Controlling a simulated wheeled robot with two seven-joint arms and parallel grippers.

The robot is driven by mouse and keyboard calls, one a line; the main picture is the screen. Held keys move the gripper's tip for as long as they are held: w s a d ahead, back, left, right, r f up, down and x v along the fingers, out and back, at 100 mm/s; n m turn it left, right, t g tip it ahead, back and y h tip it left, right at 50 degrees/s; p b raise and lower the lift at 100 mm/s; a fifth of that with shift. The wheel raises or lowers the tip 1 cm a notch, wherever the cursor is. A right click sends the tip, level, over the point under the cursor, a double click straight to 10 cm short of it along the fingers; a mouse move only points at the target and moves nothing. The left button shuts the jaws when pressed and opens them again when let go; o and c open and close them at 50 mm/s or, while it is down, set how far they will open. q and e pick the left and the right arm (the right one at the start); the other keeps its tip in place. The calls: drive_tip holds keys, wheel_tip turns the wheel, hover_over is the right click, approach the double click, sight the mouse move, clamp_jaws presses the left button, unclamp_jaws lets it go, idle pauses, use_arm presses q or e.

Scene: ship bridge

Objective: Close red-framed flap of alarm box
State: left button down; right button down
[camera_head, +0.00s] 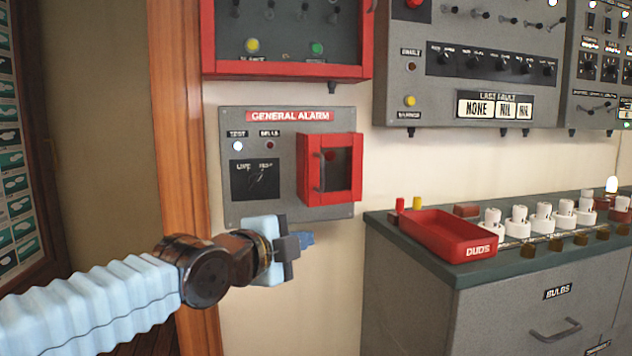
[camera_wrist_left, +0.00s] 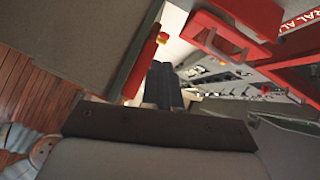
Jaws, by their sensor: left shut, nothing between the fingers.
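The alarm box (camera_head: 285,212) is a grey wall panel with a red GENERAL ALARM label. Its red-framed flap (camera_head: 355,168) is at the panel's right side, with a dark window and an upright handle near its left edge. The flap stands out from the panel; how far it is open is hard to tell. My left gripper (camera_head: 289,246) is shut and empty, below the flap and the panel's lower edge, apart from the flap. My right gripper is not in view.
A red-framed cabinet (camera_head: 290,73) hangs above the alarm box. A grey counter (camera_head: 400,275) at the right holds a red DUDS tray (camera_head: 440,240) and several white bulb holders. Wooden trim (camera_head: 178,130) runs up the wall at left. Bare wall lies between panel and counter.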

use_arm(q)
drive_tip(key=s+a+r+m+t+h, duration=0.1)
drive_tip(key=s+r, duration=0.1)
drive_tip(key=r, duration=0.3)
drive_tip(key=s+a+r+m, duration=0.1)
drive_tip(key=s+r+m, duration=0.1)
drive_tip(key=s+r, duration=0.15)
drive_tip(key=p, duration=0.3)
approach(316, 178)
drive_tip(key=shift+w+d, duration=0.75)
drive_tip(key=shift+d, duration=2.05)
drive_tip(key=shift+r, duration=0.45)
